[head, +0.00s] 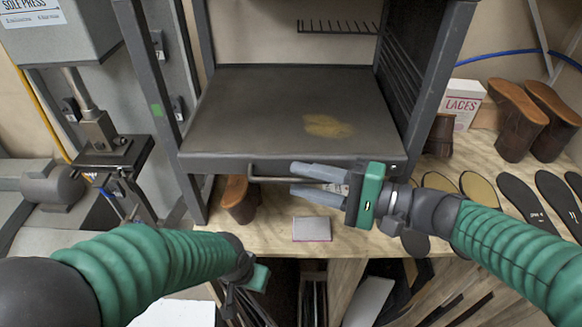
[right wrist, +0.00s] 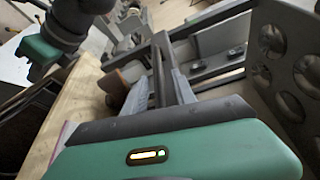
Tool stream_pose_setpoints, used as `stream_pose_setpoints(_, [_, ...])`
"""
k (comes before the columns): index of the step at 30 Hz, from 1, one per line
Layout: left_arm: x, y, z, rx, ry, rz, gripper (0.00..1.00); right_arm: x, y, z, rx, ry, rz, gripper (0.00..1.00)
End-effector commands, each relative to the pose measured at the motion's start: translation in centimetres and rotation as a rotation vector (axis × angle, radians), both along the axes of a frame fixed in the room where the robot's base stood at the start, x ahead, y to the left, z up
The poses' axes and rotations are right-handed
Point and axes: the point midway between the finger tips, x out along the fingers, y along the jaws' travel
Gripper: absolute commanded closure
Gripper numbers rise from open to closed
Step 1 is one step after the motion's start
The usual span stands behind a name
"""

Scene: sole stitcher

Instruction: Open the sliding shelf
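The sliding shelf (head: 255,115) is a dark grey slab with a worn tan patch, level inside a grey metal frame. Its thin handle bar (head: 272,179) runs along the front edge. My right gripper (head: 293,180) is at the handle from the right, its two grey fingers apart, one above and one below the bar's line. The handle's right part is hidden behind the fingers, so contact is unclear. In the right wrist view the fingers (right wrist: 165,90) are also apart. My left gripper (head: 247,288) hangs low before the bench edge, its fingers unclear.
The wooden bench (head: 270,235) holds a small grey pad (head: 312,229), a brown shoe form (head: 240,200) under the shelf, soles (head: 525,200) and a laces box (head: 461,103) at right. A sole press (head: 75,35) stands at left.

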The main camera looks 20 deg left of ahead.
Motion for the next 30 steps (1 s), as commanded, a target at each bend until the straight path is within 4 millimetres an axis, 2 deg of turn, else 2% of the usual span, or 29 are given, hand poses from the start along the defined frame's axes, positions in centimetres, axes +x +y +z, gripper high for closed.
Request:
stream_pose_setpoints(3, [0.0,0.0,0.7,0.000,0.000,-0.001,1.00,0.0,1.9,0.1,0.000,-0.002,0.003,0.68])
stream_pose_setpoints(6, [0.0,0.0,0.8,0.000,0.000,-0.001,1.00,0.0,2.8,-0.1,-0.002,-0.002,0.002,0.68])
stream_pose_setpoints(14, [0.0,0.0,0.8,0.000,0.000,0.000,1.00,0.2,3.1,-0.3,-0.004,-0.001,0.001,0.68])
stream_pose_setpoints(21, [0.0,0.0,0.8,0.000,0.000,0.000,1.00,0.2,3.0,-0.3,-0.004,-0.002,0.001,0.99])
stream_pose_setpoints(30, [0.0,0.0,0.7,0.000,0.000,0.000,1.00,0.2,2.7,-0.3,-0.005,-0.002,-0.001,1.00])
